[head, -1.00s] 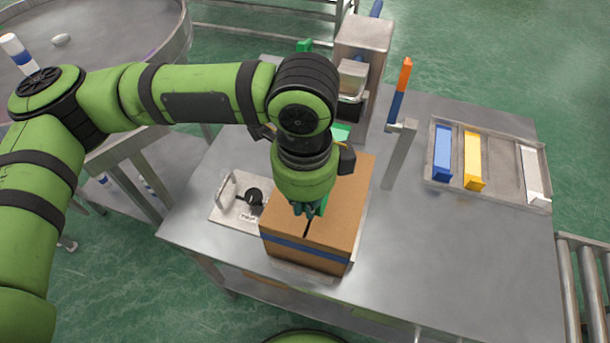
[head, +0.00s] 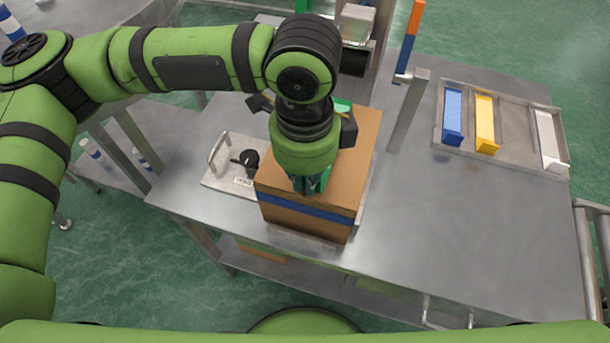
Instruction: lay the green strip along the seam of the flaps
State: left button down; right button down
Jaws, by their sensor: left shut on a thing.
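The cardboard box (head: 355,170) stands on the metal table with a blue band (head: 335,217) across its front face. My left gripper (head: 308,188) points down over the front part of the box top. It is shut on the green strip (head: 326,179), which shows beside the fingers. More green (head: 342,105) shows behind the wrist at the far side of the box. The seam of the flaps is mostly hidden by my gripper and wrist. I cannot tell whether the strip touches the flaps. My right gripper is not in view.
A tray (head: 509,154) at the right holds a blue (head: 453,112), a yellow (head: 485,124) and a white piece (head: 548,136). A metal post (head: 408,115) stands right of the box, near an upright orange and blue piece (head: 411,35). The table's front right is clear.

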pick_arm(q)
jog(key=shift+f, duration=0.1)
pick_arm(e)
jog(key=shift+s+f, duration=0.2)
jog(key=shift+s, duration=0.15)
pick_arm(q)
jog(key=c, duration=1.3)
grip_release()
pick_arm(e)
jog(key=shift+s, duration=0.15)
pick_arm(q)
notch_tip(320, 180, up, 12)
